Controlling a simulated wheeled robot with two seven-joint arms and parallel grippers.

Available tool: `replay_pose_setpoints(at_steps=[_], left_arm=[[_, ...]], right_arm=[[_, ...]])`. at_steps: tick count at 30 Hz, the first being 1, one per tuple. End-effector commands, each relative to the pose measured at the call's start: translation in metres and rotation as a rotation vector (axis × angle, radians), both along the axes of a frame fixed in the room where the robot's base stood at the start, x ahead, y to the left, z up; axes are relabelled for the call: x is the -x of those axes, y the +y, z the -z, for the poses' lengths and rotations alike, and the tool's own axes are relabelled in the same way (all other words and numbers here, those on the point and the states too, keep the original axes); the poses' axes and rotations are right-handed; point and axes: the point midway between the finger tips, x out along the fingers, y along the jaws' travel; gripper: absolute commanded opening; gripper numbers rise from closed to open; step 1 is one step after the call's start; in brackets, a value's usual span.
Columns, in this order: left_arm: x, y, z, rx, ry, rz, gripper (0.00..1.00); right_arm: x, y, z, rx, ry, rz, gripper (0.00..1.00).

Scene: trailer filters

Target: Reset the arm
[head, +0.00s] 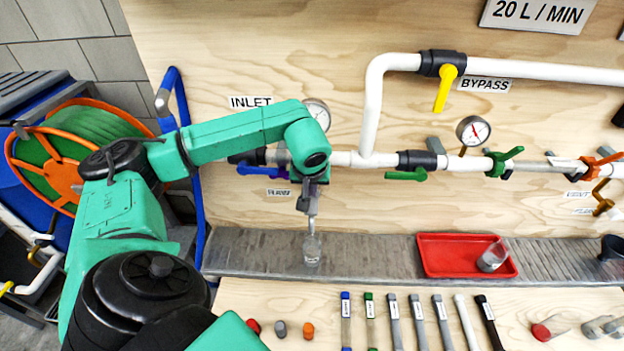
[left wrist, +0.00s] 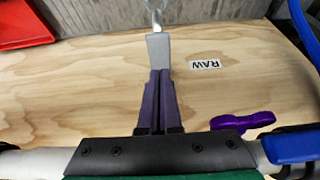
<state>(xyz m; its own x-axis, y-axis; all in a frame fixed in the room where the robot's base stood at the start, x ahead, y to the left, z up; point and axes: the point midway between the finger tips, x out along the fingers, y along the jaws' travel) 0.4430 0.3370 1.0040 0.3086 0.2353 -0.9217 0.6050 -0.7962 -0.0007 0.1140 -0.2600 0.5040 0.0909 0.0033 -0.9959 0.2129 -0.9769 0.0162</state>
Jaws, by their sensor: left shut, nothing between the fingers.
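My left arm reaches in from the left in the head view and ends at the pipe near the inlet. My left gripper (head: 306,190) is in front of the board there, partly hidden by its own wrist. In the left wrist view its two dark purple fingers (left wrist: 158,76) are together, with nothing seen between them. A grey spout (left wrist: 157,48) lies just past the fingertips in that view; I cannot tell whether they touch. A clear glass (head: 312,250) stands on the grey ledge below the spout. My right gripper is not in view.
A purple valve handle (left wrist: 243,122) and a blue handle (left wrist: 295,149) are close to the gripper. White pipe (head: 345,159) runs across the board with gauges and valves. A red tray (head: 440,255) holds a clear cup (head: 493,255). Several tubes lie on the front table.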

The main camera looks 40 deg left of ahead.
Motion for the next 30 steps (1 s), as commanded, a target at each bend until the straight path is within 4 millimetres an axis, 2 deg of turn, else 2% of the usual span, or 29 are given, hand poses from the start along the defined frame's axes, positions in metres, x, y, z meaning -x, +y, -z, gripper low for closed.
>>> replay_pose_setpoints(at_steps=[1,6,22,23,26,29,30], left_arm=[[0.0,0.0,-0.012,-0.001,-0.001,0.0,0.0],[0.0,0.0,-0.027,0.0,-0.002,0.0,0.0],[-0.001,-0.004,-0.023,0.013,-0.005,0.004,0.0],[-0.001,-0.01,-0.022,0.031,-0.009,0.006,0.0],[-0.006,-0.051,-0.014,0.166,-0.042,0.024,0.0],[-0.008,-0.12,-0.012,0.417,-0.082,0.025,0.0],[-0.007,-0.151,-0.015,0.539,-0.095,0.014,0.0]], right_arm=[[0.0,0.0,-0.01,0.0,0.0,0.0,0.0],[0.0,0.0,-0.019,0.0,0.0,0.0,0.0],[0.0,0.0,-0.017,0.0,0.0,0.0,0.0],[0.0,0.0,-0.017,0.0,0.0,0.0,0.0],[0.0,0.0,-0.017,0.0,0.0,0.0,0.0],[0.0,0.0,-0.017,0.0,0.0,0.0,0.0],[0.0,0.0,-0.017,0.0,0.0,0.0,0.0]])
